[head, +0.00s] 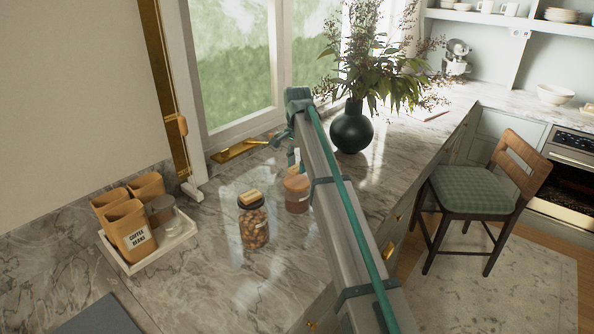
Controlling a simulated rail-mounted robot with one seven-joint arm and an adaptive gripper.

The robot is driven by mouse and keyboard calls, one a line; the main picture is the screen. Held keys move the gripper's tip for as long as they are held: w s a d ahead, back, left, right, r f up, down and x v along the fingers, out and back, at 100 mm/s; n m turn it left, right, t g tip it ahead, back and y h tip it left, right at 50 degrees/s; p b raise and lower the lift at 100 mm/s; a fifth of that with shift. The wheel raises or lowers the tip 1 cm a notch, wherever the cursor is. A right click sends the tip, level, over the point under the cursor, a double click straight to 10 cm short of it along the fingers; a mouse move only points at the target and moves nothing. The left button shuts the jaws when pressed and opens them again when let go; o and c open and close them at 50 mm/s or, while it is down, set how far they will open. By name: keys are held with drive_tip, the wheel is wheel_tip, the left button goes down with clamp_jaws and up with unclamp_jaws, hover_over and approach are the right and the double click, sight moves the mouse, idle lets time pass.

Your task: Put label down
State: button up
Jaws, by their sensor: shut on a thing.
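My gripper (292,158) is small and partly hidden behind my arm in the head view. It is shut on a small pale tan piece (296,169), which looks like the label, just at the top of a brownish jar (296,194). I cannot tell whether the piece touches the jar. Another tan label-like piece (250,197) lies on the dark lid of a glass jar of nuts (254,226), to the left and nearer.
A white tray (172,251) holds tan canisters (131,232) and a glass jar (162,214) at the left. A dark vase (351,130) with branches stands behind my arm. The marble counter (205,265) is clear between tray and jars. A chair (475,190) stands at the right.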

sight(297, 181)
drive_tip(key=shift+w+a+f+p, duration=0.15)
drive_tip(key=shift+w+f+p, duration=0.15)
drive_tip(key=shift+w+f, duration=0.55)
drive_tip(key=shift+s+f+p, duration=0.1)
drive_tip(key=shift+f+p, duration=0.2)
drive_tip(key=shift+f, duration=1.3)
drive_tip(key=shift+f, duration=0.1)
drive_tip(key=o, duration=0.8)
wheel_tip(297, 181, up, 12)
drive_tip(key=b, duration=0.3)
